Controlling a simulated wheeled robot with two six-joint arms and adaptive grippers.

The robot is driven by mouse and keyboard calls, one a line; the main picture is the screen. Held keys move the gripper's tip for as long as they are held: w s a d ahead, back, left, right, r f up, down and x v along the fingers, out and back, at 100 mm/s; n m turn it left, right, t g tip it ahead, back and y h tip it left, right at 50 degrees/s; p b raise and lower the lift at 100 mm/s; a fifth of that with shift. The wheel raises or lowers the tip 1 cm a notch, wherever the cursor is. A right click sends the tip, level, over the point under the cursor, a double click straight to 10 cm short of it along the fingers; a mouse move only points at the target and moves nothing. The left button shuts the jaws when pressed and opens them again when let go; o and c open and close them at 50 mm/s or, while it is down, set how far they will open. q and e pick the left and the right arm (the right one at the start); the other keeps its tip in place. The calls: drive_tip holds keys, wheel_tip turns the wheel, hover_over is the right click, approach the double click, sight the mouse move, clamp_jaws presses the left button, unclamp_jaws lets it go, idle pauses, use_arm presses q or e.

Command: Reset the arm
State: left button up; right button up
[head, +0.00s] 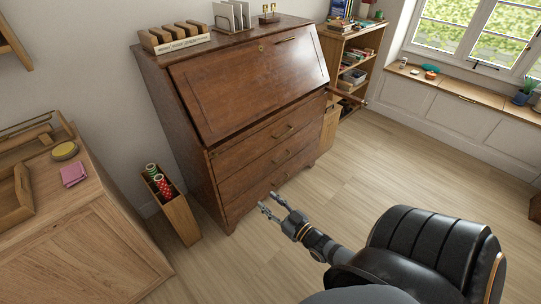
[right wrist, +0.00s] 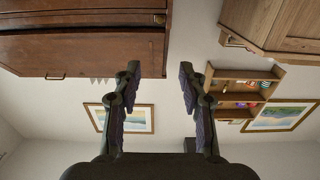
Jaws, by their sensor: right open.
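My right gripper (head: 268,202) is in the head view, in front of the lower drawers of the dark wooden bureau (head: 248,95) and above the floor. Its two fingers stand apart with nothing between them. My left gripper is not in the head view.
A narrow wooden box with rolled items (head: 180,212) stands left of the bureau. A light wooden cabinet (head: 85,235) is at the left. A black chair (head: 425,255) is at lower right. A bookshelf (head: 345,65) stands behind. Wooden floor (head: 400,160) is clear in the middle.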

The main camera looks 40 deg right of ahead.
idle(0.4)
drive_tip(key=s+d+f+g+h+p, duration=0.15)
drive_tip(key=s+f+g, duration=0.35)
drive_tip(key=f, duration=0.6)
drive_tip(key=s+d+f+g+h+p, duration=0.1)
drive_tip(key=s+f+g+p, duration=0.15)
drive_tip(key=s+f, duration=0.6)
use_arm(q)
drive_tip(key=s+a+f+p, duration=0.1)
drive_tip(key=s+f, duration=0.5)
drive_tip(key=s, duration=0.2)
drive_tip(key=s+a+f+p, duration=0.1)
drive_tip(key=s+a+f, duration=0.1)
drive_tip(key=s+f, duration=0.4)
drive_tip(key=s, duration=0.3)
use_arm(e)
drive_tip(key=s+a+f+g, duration=0.3)
drive_tip(key=s+f, duration=0.4)
drive_tip(key=s, duration=0.3)
drive_tip(key=s+a+f+g, duration=0.4)
drive_tip(key=s+f+g, duration=0.2)
drive_tip(key=s, duration=0.3)
drive_tip(key=shift+s+f, duration=0.4)
drive_tip(key=shift+f, duration=0.1)
